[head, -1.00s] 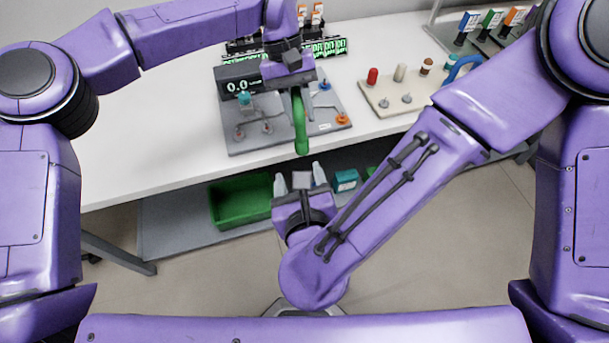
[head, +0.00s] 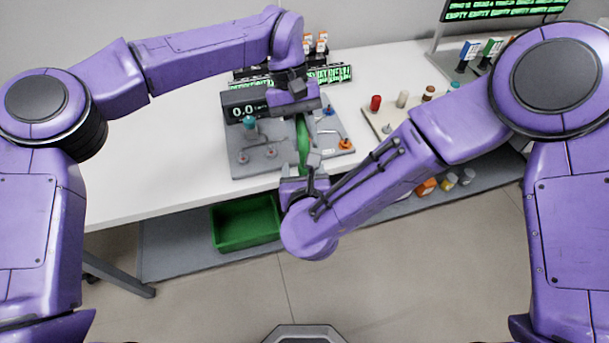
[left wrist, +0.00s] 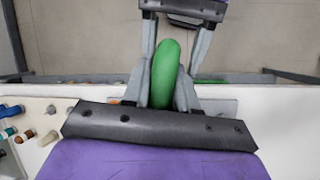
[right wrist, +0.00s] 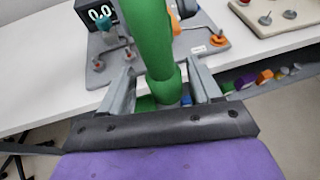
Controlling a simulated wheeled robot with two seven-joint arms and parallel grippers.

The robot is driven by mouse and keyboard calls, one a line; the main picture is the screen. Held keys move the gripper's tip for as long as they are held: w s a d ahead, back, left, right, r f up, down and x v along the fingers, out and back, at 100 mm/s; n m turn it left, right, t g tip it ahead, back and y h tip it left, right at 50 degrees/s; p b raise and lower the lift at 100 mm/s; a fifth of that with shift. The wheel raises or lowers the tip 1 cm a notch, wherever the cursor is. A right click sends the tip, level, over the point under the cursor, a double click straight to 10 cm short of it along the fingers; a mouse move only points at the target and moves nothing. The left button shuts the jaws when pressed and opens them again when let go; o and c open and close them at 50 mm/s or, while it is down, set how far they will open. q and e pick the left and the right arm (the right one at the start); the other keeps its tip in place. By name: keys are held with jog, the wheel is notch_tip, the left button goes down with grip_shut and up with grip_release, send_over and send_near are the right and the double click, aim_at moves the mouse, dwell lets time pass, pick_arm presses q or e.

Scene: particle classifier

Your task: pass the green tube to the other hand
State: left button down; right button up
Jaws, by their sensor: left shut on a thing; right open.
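The green tube (head: 303,140) hangs down from my left gripper (head: 299,112), which is shut on its upper part above the grey panel. It also shows in the left wrist view (left wrist: 166,72), between the fingers. My right gripper (head: 309,168) is just below, its fingers pointing up at the tube's lower end. In the right wrist view the tube (right wrist: 150,35) comes down between the right gripper's open fingers (right wrist: 162,85), with a gap on each side. The exact grip of the left fingertips is partly hidden.
The grey panel (head: 240,160) with a 0.0 display (head: 246,108) and knobs lies behind the grippers on the white table (head: 150,150). A beige board (head: 378,118) with pegs is to the right. A green bin (head: 245,225) sits on the lower shelf.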

jog(key=c, duration=1.1)
pick_arm(q)
jog(key=c, duration=0.8)
grip_release()
jog(key=shift+r, duration=0.1)
